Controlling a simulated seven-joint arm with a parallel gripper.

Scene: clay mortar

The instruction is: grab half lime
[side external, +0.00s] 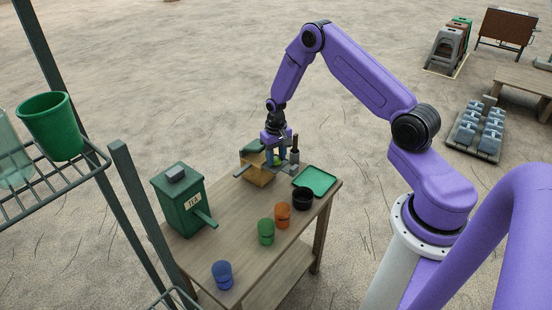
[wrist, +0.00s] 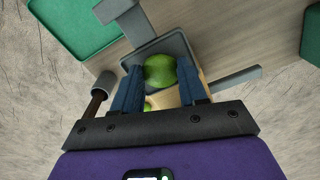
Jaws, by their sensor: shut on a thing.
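The half lime (wrist: 160,71) is round and bright green, and sits between the two blue fingertips of my gripper (wrist: 160,68) in the wrist view. My gripper is shut on it. Behind the lime is a dark grey, square-edged surface (wrist: 150,50). A smaller green piece (wrist: 148,106) shows lower between the fingers; I cannot tell whether it is separate. In the side view my gripper (side external: 277,160) points down at the far end of the wooden table, by a wooden box (side external: 257,176), with a little green showing at the fingers.
A green tray (side external: 316,180) and a black bowl (side external: 303,200) are to the right. Orange (side external: 283,215), green (side external: 266,232) and blue (side external: 222,275) cups stand nearer. A dark-handled thing (wrist: 97,97) is close beside my gripper.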

